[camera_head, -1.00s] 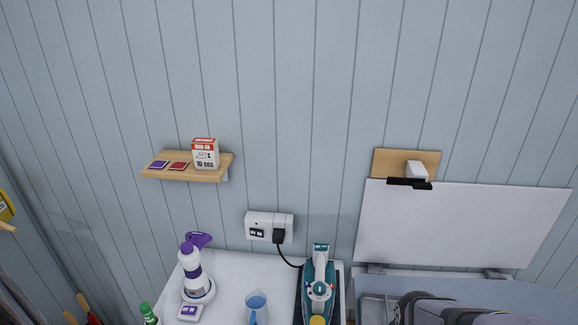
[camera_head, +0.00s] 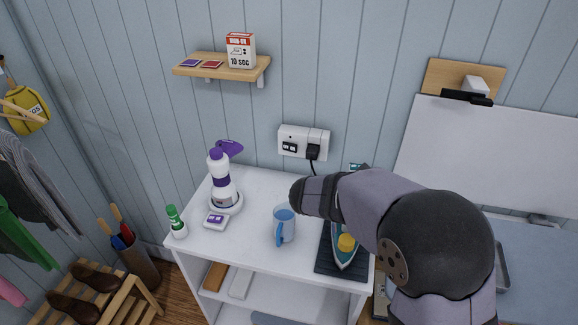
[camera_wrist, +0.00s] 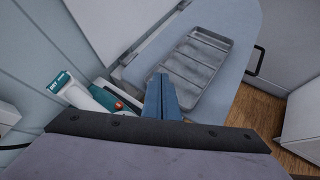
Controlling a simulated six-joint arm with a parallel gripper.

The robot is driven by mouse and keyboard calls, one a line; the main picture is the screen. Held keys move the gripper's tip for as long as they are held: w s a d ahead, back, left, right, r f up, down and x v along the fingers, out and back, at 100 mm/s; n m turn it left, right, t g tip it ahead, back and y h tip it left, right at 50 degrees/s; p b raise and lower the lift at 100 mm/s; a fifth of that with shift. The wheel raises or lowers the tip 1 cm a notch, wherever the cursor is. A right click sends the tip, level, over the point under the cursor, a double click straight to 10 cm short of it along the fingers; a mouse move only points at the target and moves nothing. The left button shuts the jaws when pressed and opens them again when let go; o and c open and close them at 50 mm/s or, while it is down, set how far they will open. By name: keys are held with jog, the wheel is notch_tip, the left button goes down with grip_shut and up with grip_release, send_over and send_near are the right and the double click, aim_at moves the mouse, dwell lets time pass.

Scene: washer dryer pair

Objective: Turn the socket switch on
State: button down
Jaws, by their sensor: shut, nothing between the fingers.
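The white wall socket (camera_head: 318,136) is on the panelled wall above the white table in the head view. It has small dark switches (camera_head: 290,147) on its left and a black plug (camera_head: 313,152) with a cord on its right. The switch position is too small to tell. My arm reaches in from the right, in front of the iron (camera_head: 341,257) and below the socket, apart from it; my gripper is not distinguishable there.
A blue jug (camera_head: 285,225), a purple-and-white bottle (camera_head: 219,185) and a green-capped bottle (camera_head: 175,222) stand on the table (camera_head: 215,243). A wooden shelf (camera_head: 200,69) holds a box (camera_head: 240,50). The wall between shelf and socket is clear.

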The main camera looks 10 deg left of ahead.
jog(key=w+a+n+t, duration=0.1)
jog(key=a, duration=0.1)
jog(key=w+a+n+t+b, duration=0.1)
jog(key=w+a+n, duration=0.1)
jog(key=a, duration=0.1)
jog(key=w+a+n+t+b, duration=0.1)
jog(key=a+t, duration=0.1)
jog(key=a, duration=0.1)
jog(key=shift+w+a+r+n, duration=0.25)
jog(key=shift+w+r+n, duration=0.05)
jog(key=shift+n, duration=0.1)
jog(key=s+a+n+t+y+b, duration=0.1)
jog(key=a+n+t+y+b, duration=0.2)
jog(key=a, duration=0.7)
jog(key=s+a+f+n+t+y+b, duration=0.1)
jog(key=a+n+t+y+b, duration=0.2)
jog(key=a, duration=0.8)
jog(key=shift+s+a+f+n+t, duration=0.2)
jog(key=shift+s+n+t, duration=0.15)
jog(key=shift+t, duration=0.25)
jog(key=p, duration=0.4)
send_near(293, 149)
jog(key=w, duration=0.2)
jog(key=w+d, duration=0.1)
jog(key=w, duration=0.1)
jog(key=shift+w+r, duration=0.15)
jog(key=shift+w, duration=0.1)
jog(key=shift+w+d, duration=0.1)
jog(key=shift+w, duration=0.85)
